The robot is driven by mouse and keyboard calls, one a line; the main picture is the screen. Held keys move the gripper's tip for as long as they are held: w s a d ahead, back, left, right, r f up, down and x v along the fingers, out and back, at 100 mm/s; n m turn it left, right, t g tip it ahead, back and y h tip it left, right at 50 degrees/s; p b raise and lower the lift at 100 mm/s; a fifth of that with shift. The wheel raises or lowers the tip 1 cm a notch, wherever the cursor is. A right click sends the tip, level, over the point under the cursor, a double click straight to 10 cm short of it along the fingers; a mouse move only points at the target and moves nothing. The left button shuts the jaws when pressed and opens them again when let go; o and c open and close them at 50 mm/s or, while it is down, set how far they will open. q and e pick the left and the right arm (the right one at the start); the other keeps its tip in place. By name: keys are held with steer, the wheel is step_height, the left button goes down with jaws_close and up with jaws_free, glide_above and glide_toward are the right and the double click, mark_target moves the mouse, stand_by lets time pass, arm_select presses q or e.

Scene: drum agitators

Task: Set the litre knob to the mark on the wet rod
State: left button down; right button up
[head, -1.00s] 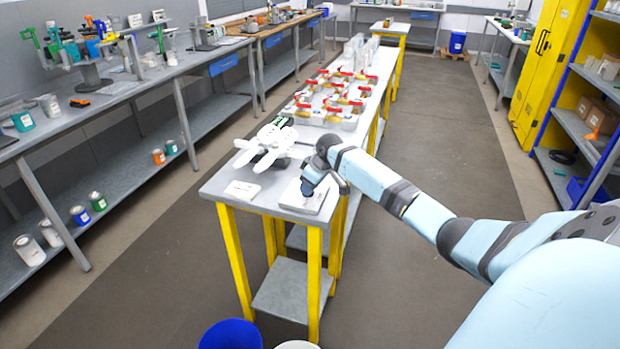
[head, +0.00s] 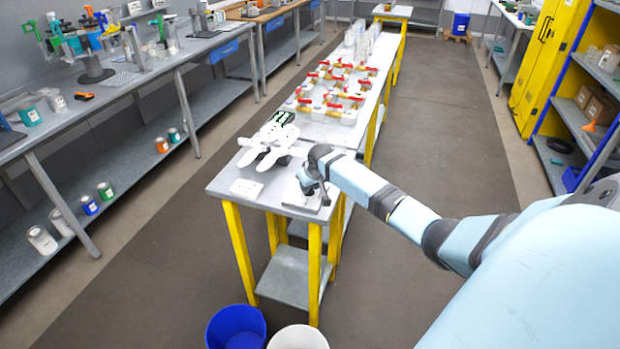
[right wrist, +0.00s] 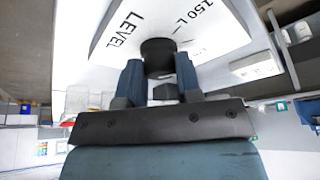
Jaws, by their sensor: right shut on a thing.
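The litre knob (right wrist: 158,48) is a short black cylinder on a white dial plate (right wrist: 95,45), in the right wrist view. The plate's print reads LEVEL and 150 L; the knob's pointer cannot be made out. My right gripper (right wrist: 158,72) is shut on the knob, one blue-grey finger on each side. In the head view my right gripper (head: 313,188) is at the near end of the long table, over the dial plate (head: 303,203), and hides the knob. I cannot pick out the wet rod or its mark. My left gripper is not in view.
White paddle-shaped parts (head: 265,152) and a small white card (head: 246,187) lie left of my gripper on the table (head: 228,180). Red-handled valves (head: 330,92) stand farther back. A blue bucket (head: 236,330) and a white bucket (head: 298,338) stand on the floor in front.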

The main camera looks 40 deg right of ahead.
steer(key=o, duration=0.9)
steer(key=shift+r, duration=0.1)
steer(key=b+v, duration=0.1)
steer(key=v, duration=1.2)
steer(key=shift+s+r, duration=0.25)
steer(key=s+a+f+n+t+y, duration=0.1)
steer(key=s+a+f+n, duration=0.1)
steer(key=s+a+f, duration=0.5)
steer(key=s+a+f+n+t+y, duration=0.15)
steer(key=s+a+f, duration=0.25)
steer(key=a+f, duration=0.7)
steer(key=s+a+t, duration=0.1)
steer(key=s+a, duration=0.5)
steer(key=s+a+f+n+t+y, duration=0.1)
steer(key=s+a+t, duration=0.1)
steer(key=s+a, duration=0.3)
steer(key=s+a+f+n+t, duration=0.1)
steer(key=s+a, duration=0.5)
steer(key=s, duration=0.1)
steer(key=shift+a+y, duration=0.3)
steer(key=shift+y, duration=0.05)
